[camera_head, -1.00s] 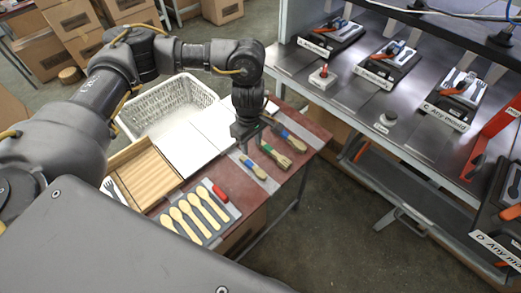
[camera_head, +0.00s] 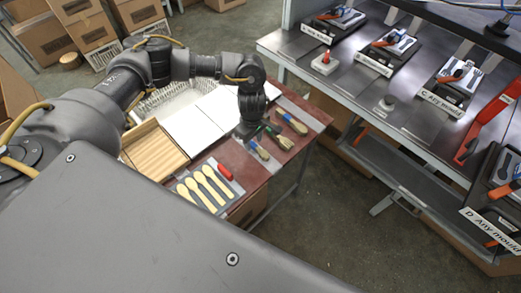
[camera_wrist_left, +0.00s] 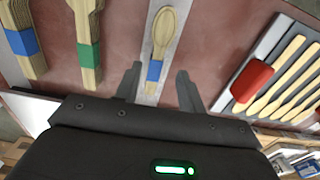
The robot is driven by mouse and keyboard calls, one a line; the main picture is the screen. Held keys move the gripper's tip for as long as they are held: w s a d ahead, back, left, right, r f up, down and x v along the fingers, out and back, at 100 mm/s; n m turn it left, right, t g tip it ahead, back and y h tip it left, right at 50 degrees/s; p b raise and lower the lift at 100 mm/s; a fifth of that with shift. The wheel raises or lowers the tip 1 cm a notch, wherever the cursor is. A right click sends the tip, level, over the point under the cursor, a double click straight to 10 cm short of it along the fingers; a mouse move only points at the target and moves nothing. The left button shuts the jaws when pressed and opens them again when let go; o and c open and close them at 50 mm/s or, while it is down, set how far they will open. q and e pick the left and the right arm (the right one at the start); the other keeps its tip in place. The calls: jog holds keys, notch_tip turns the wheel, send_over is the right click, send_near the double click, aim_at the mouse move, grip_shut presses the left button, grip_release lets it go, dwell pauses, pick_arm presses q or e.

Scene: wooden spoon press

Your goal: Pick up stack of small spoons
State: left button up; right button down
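A small stack of wooden spoons with a blue band (camera_wrist_left: 165,30) lies on a grey strip in the left wrist view; it also shows in the head view (camera_head: 260,150). My left gripper (camera_wrist_left: 158,84) is open, its fingers at either side of the lower part of this stack in the picture. It appears empty, and I cannot tell its height above the stack. In the head view my left gripper (camera_head: 246,134) points down beside the stack; its fingertips are hard to make out. A larger green-banded stack (camera_wrist_left: 88,40) and a larger blue-banded stack (camera_wrist_left: 22,40) lie to the left. My right gripper is not in view.
A red-handled tool (camera_wrist_left: 252,80) and several single spoons (camera_head: 203,188) lie on a grey mat. A wooden tray (camera_head: 155,152), white panels (camera_head: 192,128) and a white basket (camera_head: 180,97) are left. A metal shelf (camera_head: 345,92) stands right.

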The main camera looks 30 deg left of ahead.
aim_at(256, 149)
pick_arm(q)
notch_tip(256, 149, down, 2)
jog(key=shift+w+f, duration=0.1)
jog(key=shift+f, duration=0.25)
jog(key=shift+d, duration=0.15)
jog(key=shift+c, duration=0.7)
grip_shut()
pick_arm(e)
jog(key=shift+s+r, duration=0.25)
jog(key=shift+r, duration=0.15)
